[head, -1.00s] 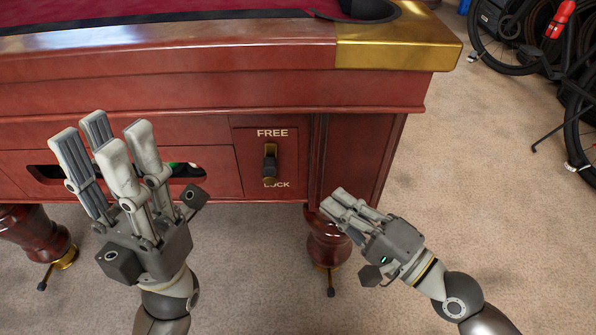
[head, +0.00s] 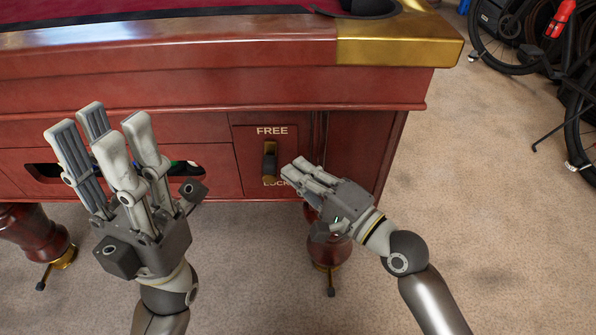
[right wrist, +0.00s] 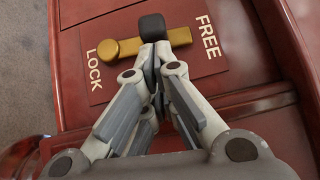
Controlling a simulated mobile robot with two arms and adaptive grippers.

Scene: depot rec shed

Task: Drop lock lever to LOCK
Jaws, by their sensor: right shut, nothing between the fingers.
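The lock lever (head: 270,163) is on the red-brown panel of the table, between the words FREE above and LOCK below. It has a dark knob and a brass part. In the right wrist view the black knob (right wrist: 153,27) stands over the brass part (right wrist: 118,48), with LOCK to the left and FREE to the right. My right gripper (head: 292,170) is shut and empty just right of the lever, near LOCK. In the right wrist view its closed fingertips (right wrist: 156,52) overlap the brass part just below the knob; I cannot tell whether they touch. My left gripper (head: 100,135) is open and empty, fingers upward.
The pool table (head: 200,90) fills the upper left, with a brass corner (head: 400,40). A ball-return opening (head: 190,168) is partly behind my left gripper. A table leg (head: 328,250) stands below my right gripper. Bicycles (head: 520,40) are at the right; the carpet between is clear.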

